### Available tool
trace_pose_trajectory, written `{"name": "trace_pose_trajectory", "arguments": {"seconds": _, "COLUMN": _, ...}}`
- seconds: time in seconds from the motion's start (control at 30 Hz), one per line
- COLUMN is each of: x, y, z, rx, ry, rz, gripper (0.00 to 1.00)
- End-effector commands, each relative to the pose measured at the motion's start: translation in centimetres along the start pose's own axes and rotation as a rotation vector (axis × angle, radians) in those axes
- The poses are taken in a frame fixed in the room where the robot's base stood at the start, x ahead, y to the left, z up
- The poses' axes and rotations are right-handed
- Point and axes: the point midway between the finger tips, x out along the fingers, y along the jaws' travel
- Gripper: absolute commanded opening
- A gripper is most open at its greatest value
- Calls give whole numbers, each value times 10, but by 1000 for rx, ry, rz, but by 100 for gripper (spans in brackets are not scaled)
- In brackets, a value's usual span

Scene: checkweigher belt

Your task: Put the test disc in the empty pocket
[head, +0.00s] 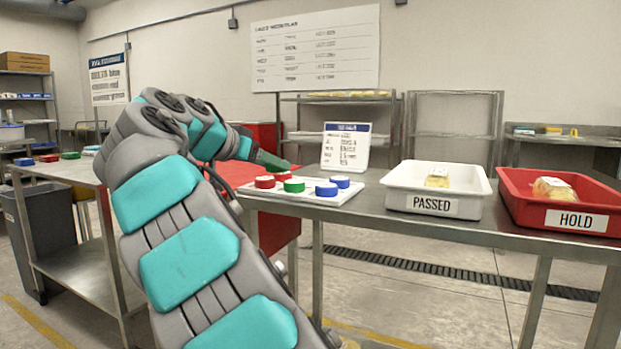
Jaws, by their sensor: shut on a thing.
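My gripper (284,166) reaches over the back left of a white disc tray (306,198) on the steel table. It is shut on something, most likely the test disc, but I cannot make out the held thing. In the tray area are two red discs (265,182), a green disc (294,185) and two blue discs (326,189). The rear red disc (282,175) shows just below my gripper tip; I cannot tell whether they touch. The empty pocket is not clearly visible; a bare patch shows behind and right of the green disc.
A printed sign (346,147) stands behind the tray. To the right are a white PASSED bin (435,206) and a red HOLD bin (575,221), each holding a package. A side table (75,172) at left bears more coloured discs.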

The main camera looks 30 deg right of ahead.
Motion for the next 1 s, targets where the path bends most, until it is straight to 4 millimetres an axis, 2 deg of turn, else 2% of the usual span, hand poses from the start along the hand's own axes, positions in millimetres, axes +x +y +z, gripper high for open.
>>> {"name": "trace_pose_trajectory", "arguments": {"seconds": 0.03, "x": 15, "y": 1, "z": -3, "rx": 0, "ry": -5, "rz": 5, "gripper": 0}}
{"name": "trace_pose_trajectory", "arguments": {"seconds": 0.3, "x": 78, "y": 2, "z": -22, "rx": 0, "ry": -4, "rz": 4, "gripper": 0}}
{"name": "trace_pose_trajectory", "arguments": {"seconds": 0.5, "x": 112, "y": 2, "z": -34, "rx": 0, "ry": -3, "rz": 2, "gripper": 0}}
{"name": "trace_pose_trajectory", "arguments": {"seconds": 0.77, "x": 123, "y": 2, "z": -34, "rx": -1, "ry": 0, "rz": 1, "gripper": 0}}
{"name": "trace_pose_trajectory", "arguments": {"seconds": 1.0, "x": 131, "y": 2, "z": -14, "rx": -3, "ry": -3, "rz": 4, "gripper": 0}}
